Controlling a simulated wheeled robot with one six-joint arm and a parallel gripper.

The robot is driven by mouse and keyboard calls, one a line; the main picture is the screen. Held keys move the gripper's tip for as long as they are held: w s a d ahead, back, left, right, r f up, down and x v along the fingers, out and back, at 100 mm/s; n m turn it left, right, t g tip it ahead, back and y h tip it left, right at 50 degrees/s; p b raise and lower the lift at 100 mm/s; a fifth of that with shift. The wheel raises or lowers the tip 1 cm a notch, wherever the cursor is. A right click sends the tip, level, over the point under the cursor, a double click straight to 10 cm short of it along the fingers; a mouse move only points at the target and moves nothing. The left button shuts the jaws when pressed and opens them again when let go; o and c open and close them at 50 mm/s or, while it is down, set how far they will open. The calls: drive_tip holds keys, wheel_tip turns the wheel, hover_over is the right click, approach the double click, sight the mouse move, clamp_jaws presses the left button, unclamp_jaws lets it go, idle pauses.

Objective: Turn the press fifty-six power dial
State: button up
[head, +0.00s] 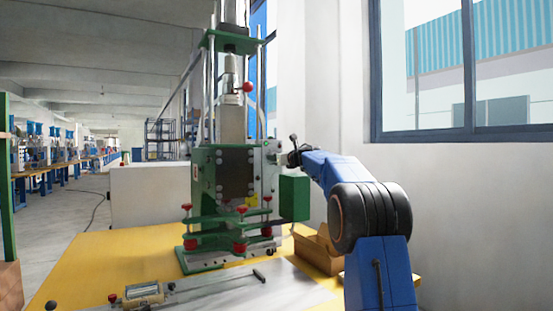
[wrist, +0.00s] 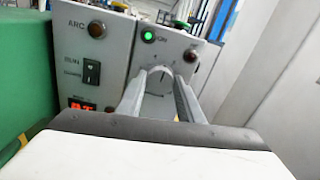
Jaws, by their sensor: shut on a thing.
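The green press (head: 208,165) stands on the yellow bench in the middle of the head view. My gripper (head: 291,158) reaches the right side of its control box from the right. In the wrist view, the power dial (wrist: 160,74) is a pale round knob on the grey panel (wrist: 117,55), with marks around it. My gripper's two grey fingers (wrist: 159,88) are on either side of the dial, shut on it. The fingers hide the dial's sides. In the head view the dial is hidden. No press number is readable.
On the panel are a lit green lamp (wrist: 148,35), dark red lamps (wrist: 96,29), a black rocker switch (wrist: 91,71) and a red display (wrist: 82,104). An open cardboard box (head: 318,252) and a long metal tool (head: 190,290) lie on the bench (head: 75,262). A wall with a window is at right.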

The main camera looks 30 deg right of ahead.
drive_tip(key=shift+m, duration=4.9)
drive_tip(key=shift+d, duration=0.1)
drive_tip(key=o, duration=1.1)
drive_tip(key=shift+c, duration=0.2)
drive_tip(key=s, duration=1.7)
drive_tip(key=shift+s+d, duration=0.2)
drive_tip(key=shift+d, duration=0.1)
